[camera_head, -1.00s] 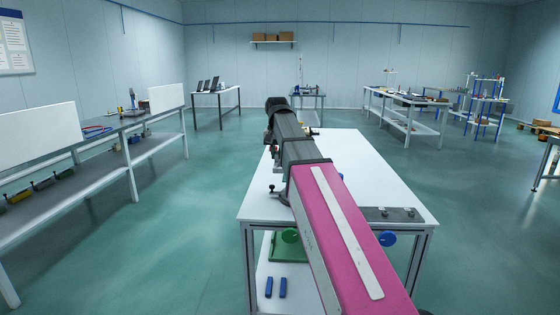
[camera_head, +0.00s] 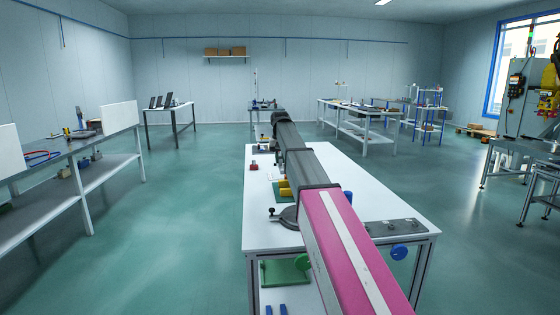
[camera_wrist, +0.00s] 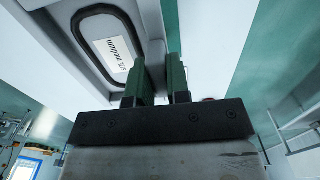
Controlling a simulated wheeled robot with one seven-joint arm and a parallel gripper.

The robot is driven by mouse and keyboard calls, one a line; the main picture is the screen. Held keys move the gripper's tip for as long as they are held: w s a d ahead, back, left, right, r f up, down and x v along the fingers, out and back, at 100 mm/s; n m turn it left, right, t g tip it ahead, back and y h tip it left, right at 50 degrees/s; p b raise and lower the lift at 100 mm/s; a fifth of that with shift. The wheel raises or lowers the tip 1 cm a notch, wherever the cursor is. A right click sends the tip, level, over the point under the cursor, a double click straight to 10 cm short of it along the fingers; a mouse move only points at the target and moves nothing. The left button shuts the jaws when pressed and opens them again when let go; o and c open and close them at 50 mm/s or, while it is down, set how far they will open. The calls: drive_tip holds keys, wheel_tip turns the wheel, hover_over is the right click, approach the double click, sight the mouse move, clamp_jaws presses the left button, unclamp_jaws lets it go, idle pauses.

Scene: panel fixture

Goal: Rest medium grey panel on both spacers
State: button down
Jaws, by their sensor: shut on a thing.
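In the wrist view, a grey panel (camera_wrist: 152,30) carries a label reading "medium" inside a rounded black outline. My gripper (camera_wrist: 159,75), with two dark green fingers, is shut on the grey panel's edge. In the head view my arm hides the gripper and most of what it holds. I cannot make out the two spacers for certain. Yellow pieces (camera_head: 285,188) stand on the white table (camera_head: 385,190) beside my arm, and a blue piece (camera_head: 347,197) shows on its other side.
A small red item (camera_head: 254,165) sits near the table's left edge. A dark plate with holes (camera_head: 395,228) lies at its near right corner. A green item (camera_head: 285,270) and blue bars (camera_head: 276,309) are below the tabletop. The table's right side is mostly clear.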

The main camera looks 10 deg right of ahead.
drive_tip(key=shift+f, duration=0.1)
drive_tip(key=shift+f, duration=3.3)
drive_tip(key=shift+f, duration=0.55)
drive_tip(key=c, duration=1)
unclamp_jaws()
